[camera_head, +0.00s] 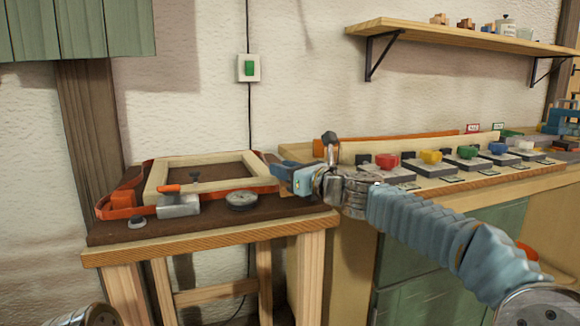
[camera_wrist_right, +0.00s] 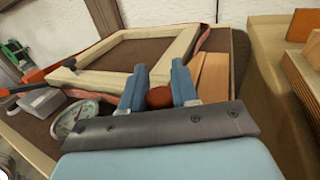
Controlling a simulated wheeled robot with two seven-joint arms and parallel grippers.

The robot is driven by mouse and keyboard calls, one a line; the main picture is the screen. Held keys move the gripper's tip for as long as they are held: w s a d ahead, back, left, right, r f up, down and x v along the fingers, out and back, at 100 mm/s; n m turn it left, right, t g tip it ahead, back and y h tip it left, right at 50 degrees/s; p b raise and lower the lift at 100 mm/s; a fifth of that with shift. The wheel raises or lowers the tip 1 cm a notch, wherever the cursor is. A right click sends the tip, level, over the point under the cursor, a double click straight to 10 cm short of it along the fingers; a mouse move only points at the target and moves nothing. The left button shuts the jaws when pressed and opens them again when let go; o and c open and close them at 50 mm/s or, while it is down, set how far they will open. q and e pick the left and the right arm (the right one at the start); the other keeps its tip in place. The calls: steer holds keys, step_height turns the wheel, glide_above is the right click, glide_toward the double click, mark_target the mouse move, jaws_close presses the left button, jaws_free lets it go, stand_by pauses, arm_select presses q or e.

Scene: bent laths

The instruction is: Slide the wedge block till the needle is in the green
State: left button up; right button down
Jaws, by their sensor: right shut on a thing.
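My right gripper (camera_head: 281,172) is at the right end of the small dark-topped bench. In the right wrist view its blue fingers (camera_wrist_right: 158,92) are shut on a round red-brown knob (camera_wrist_right: 159,97). A light wooden piece (camera_wrist_right: 213,76) lies just beyond the right finger and may be the wedge block; I cannot tell whether the knob belongs to it. The round gauge (camera_head: 242,200) lies at the bench front, left of the gripper. It also shows in the wrist view (camera_wrist_right: 75,117), but its needle and green zone are too small to read. My left gripper is not in view.
A pale wooden frame (camera_head: 205,175) with an orange band (camera_head: 262,189) around it lies on the bench. A grey block with an orange lever (camera_head: 178,207) sits in front. Right, a counter holds a row of colored blocks (camera_head: 387,161).

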steer(key=shift+w+a, duration=0.15)
steer(key=shift+w, duration=0.35)
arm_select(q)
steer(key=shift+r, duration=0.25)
arm_select(e)
steer(key=c, duration=0.9)
jaws_free()
steer(key=shift+s+d+b, duration=0.3)
steer(key=shift+s+d, duration=0.1)
steer(key=shift+s, duration=0.05)
arm_select(q)
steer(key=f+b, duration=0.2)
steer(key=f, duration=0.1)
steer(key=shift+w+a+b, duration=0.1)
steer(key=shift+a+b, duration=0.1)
steer(key=shift+b, duration=0.1)
arm_select(e)
steer(key=v, duration=1.2)
steer(key=shift+s+d, duration=0.25)
steer(key=shift+s, duration=0.05)
